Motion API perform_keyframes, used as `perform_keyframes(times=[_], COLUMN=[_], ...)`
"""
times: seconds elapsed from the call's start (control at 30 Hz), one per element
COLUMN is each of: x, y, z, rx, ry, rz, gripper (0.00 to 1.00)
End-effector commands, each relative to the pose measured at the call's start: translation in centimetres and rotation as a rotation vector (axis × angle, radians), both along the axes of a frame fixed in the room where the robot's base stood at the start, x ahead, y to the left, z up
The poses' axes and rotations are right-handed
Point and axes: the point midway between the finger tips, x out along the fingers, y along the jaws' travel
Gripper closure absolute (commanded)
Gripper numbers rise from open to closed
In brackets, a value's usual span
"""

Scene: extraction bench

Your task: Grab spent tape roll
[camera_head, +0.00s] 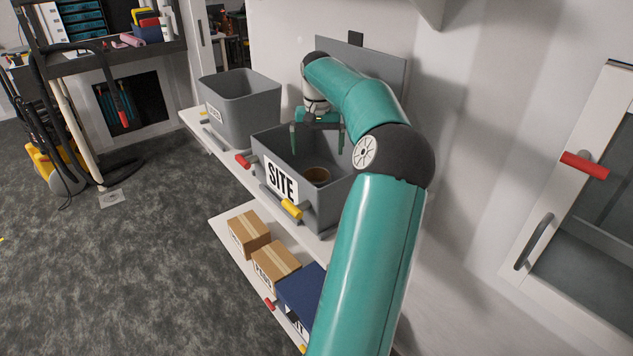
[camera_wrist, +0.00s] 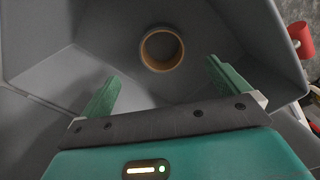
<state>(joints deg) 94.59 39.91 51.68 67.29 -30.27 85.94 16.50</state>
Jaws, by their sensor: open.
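The spent tape roll (camera_head: 317,175) is a brown ring lying in the grey bin labelled SITE (camera_head: 263,150). In the wrist view the tape roll (camera_wrist: 162,49) shows as a tan ring near the top middle, on the bin's grey floor (camera_wrist: 115,40). My gripper (camera_head: 317,142) is at the bin's opening, with its green fingers wide apart and pointing down. In the wrist view my gripper's fingers (camera_wrist: 165,84) stand either side of an empty gap, and the roll appears beyond their tips, not touching them.
Another grey bin (camera_head: 250,108) stands to the left on the same shelf. Red (camera_head: 243,161) and yellow (camera_head: 291,209) handle-like pieces sit along the shelf front. Cardboard boxes (camera_head: 275,265) and a blue box (camera_head: 303,293) are on the lower shelf. A wall stands close behind.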

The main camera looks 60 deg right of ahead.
Motion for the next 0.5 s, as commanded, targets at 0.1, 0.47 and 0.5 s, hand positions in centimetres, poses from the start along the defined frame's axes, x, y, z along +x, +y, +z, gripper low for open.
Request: perform_keyframes(times=[0.1, 0.47, 0.5], x=[-0.1, 0.0, 0.0], y=[0.1, 0.1, 0.1], z=[-2.5, -6.6, -7.1], rx=[0.005, 0.001, 0.004], ry=[0.001, 0.000, -0.001], rz=[0.002, 0.002, 0.001], gripper=[0.00, 0.00, 0.00])
